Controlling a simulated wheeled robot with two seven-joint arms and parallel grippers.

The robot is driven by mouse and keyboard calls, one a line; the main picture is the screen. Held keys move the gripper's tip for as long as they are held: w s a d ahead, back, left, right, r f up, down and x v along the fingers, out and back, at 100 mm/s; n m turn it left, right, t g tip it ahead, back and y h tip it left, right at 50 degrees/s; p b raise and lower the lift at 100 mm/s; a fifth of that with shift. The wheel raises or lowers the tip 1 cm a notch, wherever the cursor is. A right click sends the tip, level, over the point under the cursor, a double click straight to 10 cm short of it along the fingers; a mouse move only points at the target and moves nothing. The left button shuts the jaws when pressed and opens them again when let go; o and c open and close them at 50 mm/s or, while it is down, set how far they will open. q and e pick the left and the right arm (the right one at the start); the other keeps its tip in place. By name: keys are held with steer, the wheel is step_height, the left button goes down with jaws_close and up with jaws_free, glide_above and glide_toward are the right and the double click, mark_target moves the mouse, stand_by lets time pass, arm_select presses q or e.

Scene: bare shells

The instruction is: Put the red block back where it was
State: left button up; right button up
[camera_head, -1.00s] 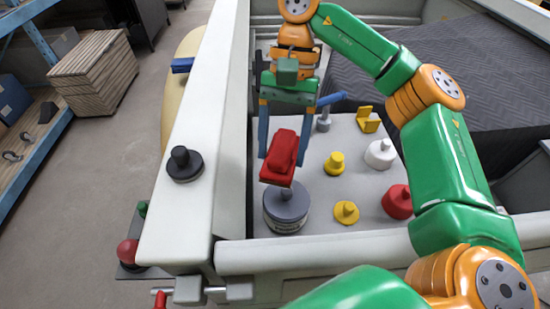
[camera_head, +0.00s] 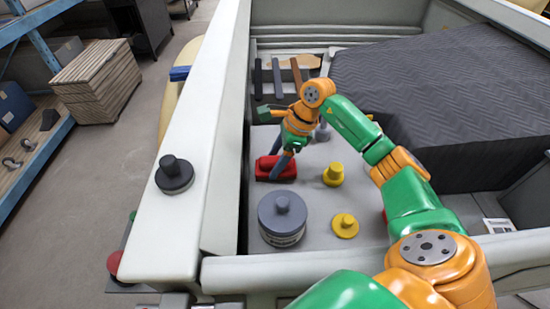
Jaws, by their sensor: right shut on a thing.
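The red block (camera_head: 265,168) is at the left of the grey surface (camera_head: 312,200), beyond the large grey knobbed weight (camera_head: 282,225). It looks level and lies on or just above the surface; I cannot tell which. My right gripper (camera_head: 281,166) reaches down to it from above and is shut on it, with its fingers over the block's right part. The arm comes in from the right and hides part of the surface. My left gripper is not in view.
Two yellow pieces (camera_head: 334,175) (camera_head: 344,225) stand to the right. A black knobbed weight (camera_head: 174,175) sits on the pale left wall (camera_head: 205,120). Dark and brown bars (camera_head: 277,78) lie at the back. A dark padded block (camera_head: 440,95) fills the right.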

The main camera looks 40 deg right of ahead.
steer(key=shift+f, duration=0.1)
steer(key=o, duration=1.3)
steer(key=b+v, duration=0.1)
steer(key=v, duration=1.1)
steer(key=shift+a, duration=0.1)
